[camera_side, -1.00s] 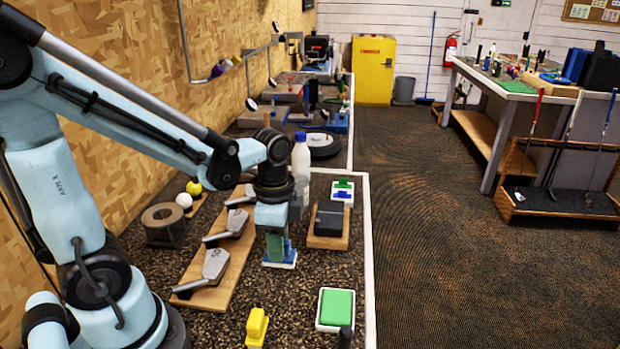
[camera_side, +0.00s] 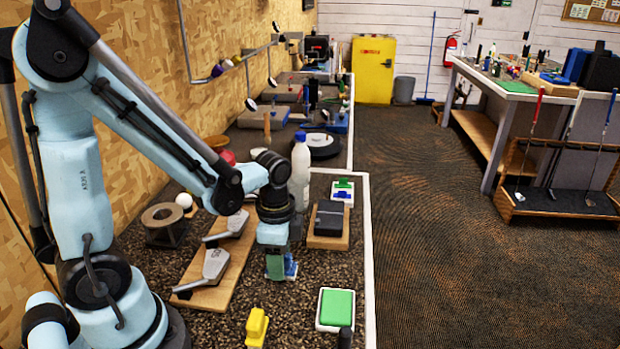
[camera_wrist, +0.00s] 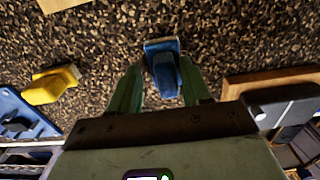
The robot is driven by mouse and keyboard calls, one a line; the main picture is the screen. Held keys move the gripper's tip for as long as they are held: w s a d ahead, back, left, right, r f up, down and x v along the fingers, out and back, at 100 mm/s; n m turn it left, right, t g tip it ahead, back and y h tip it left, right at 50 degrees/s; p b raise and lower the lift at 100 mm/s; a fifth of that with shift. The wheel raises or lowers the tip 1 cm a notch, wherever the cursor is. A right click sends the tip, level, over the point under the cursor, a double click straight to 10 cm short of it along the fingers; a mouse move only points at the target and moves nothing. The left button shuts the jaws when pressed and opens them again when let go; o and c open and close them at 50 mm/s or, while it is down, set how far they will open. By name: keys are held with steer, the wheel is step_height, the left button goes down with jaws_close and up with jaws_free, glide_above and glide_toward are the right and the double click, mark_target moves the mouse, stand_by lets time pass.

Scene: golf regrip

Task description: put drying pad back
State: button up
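A blue pad (camera_side: 291,268) with a pale edge is at my gripper (camera_side: 275,266) in the side view, partly hidden by the green fingers. The wrist view shows the pad's blue handle (camera_wrist: 165,75) between the two green fingers of my gripper (camera_wrist: 163,88), which are close on either side of it. The pad looks tilted; I cannot tell its exact height above the pebbled mat. A yellow handled piece (camera_side: 257,327) stands on the mat in front, and a green pad in a white tray (camera_side: 321,323) lies to its right. No label shows which piece is the drying pad.
A wooden board (camera_side: 185,298) with grey putter heads lies left of my gripper. A black block on a wooden base (camera_side: 328,242), a white bottle (camera_side: 300,170) and a small white tray with green and blue pieces (camera_side: 342,196) stand behind, to the right. Mat around the yellow piece is bare.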

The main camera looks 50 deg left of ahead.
mark_target(290, 271)
steer(key=shift+r, duration=0.15)
steer(key=r+n+t, duration=0.2)
steer(key=r+n, duration=0.1)
steer(key=r, duration=0.1)
steer(key=d+r+n+t, duration=0.1)
steer(key=r+n+t, duration=0.1)
steer(key=r+n, duration=0.1)
steer(key=w+r+n+t, duration=0.1)
steer(key=r+n+t, duration=0.2)
steer(key=r, duration=0.1)
steer(key=shift+d+r, duration=0.35)
steer(key=shift+d, duration=0.05)
stand_by(0.7)
